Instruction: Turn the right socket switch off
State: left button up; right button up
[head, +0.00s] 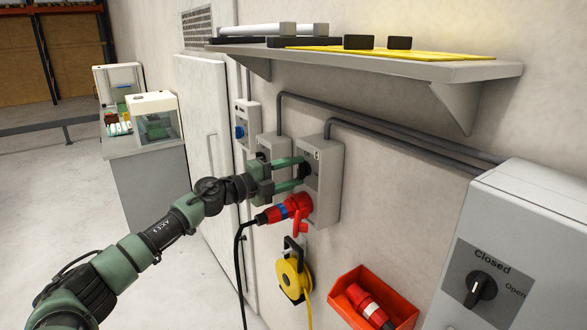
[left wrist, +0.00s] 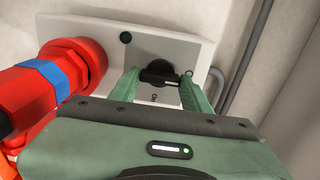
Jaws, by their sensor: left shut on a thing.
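The right socket box (head: 328,185) is a grey box on the wall, with a red plug (head: 285,209) in its lower socket. Its black rotary switch (left wrist: 158,75) sits between the fingers in the left wrist view, with a white mark on its knob. My left gripper (head: 303,171) reaches the front of this box, its two green fingers shut on the switch knob. The gripper's body shows large in the left wrist view (left wrist: 158,92). In the head view the fingers partly hide the knob. My right gripper is not in view.
Another socket box (head: 270,146) and a box with a blue socket (head: 241,131) stand to the left. Above is a shelf (head: 440,71). Below hang a yellow cable reel (head: 292,278) and an orange bin (head: 345,287). A large grey switch box (head: 540,225) is at the right.

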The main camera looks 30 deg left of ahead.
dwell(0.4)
pick_arm(q)
jog(key=o, duration=1.4)
jog(key=shift+c, duration=0.2)
jog(key=b+v, duration=0.1)
jog(key=v, duration=0.1)
jog(key=b+v, duration=0.3)
jog(key=v, duration=0.1)
jog(key=shift+a+f, duration=0.15)
jog(key=shift+f, duration=0.2)
jog(key=shift+s+a+r+b, duration=0.1)
jog(key=shift+s+b, duration=0.3)
jog(key=shift+s+a+r+b, duration=0.1)
jog(key=shift+s+r+b, duration=0.05)
jog(key=shift+s+b, duration=0.2)
